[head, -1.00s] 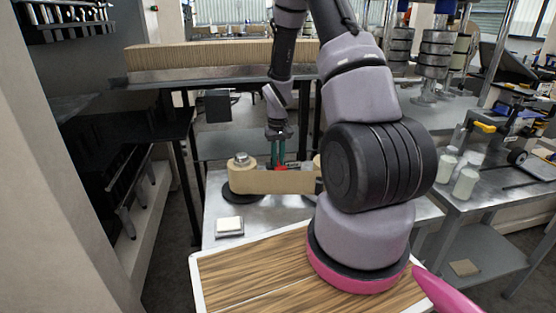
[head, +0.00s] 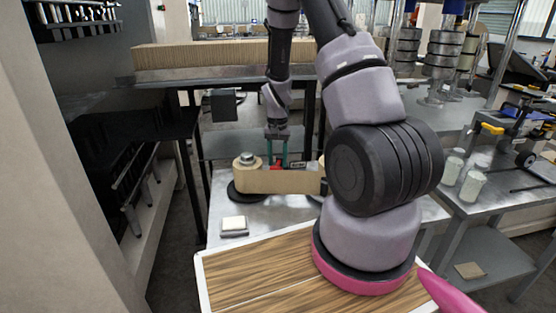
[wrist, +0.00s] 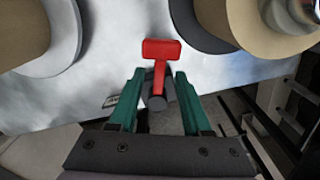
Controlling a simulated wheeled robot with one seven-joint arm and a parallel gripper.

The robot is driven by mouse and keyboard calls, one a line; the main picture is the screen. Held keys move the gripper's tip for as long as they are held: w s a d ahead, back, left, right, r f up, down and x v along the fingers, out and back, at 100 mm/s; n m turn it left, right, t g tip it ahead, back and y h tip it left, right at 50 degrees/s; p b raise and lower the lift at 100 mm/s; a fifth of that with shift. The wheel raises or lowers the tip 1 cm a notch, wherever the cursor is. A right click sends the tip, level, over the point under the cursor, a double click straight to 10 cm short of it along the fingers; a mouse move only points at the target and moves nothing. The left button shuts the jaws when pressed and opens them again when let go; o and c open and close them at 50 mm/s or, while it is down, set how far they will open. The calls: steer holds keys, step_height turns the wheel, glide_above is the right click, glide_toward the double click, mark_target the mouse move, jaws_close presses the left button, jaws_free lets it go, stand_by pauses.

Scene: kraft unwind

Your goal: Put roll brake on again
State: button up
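The roll brake shows as a red T-shaped lever (wrist: 160,50) on a dark round pivot in the wrist view. Its wide red end points away from my gripper and its stem runs back between the fingers. My gripper (wrist: 159,76) has two green fingers, spread apart on either side of the lever's stem, with visible gaps. It also shows in the head view (head: 277,160), pointing down. The fingers do not appear to touch the lever.
In the wrist view, brown rolls on dark and grey discs stand at left (wrist: 22,35) and right (wrist: 262,28). A metal table (head: 225,215) carries them. A small white block (head: 234,226) sits at its front left. Shelving (head: 150,125) stands at left.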

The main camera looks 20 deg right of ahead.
step_height(320, 180, up, 11)
stand_by(0.7)
stand_by(0.3)
step_height(320, 180, up, 10)
steer(key=t, duration=0.2)
glide_above(277, 163)
steer(key=s+a, duration=0.2)
steer(key=s, duration=0.1)
steer(key=s+a+r+n+t+y, duration=0.1)
steer(key=s+r+t, duration=0.1)
steer(key=s+r, duration=0.55)
steer(key=s+a+r+n+t+y, duration=0.1)
steer(key=s+a+r+t, duration=0.2)
steer(key=s+r, duration=0.7)
steer(key=s, duration=0.2)
steer(key=shift+s+r, duration=0.3)
steer(key=shift+s, duration=0.1)
steer(key=shift+a, duration=0.1)
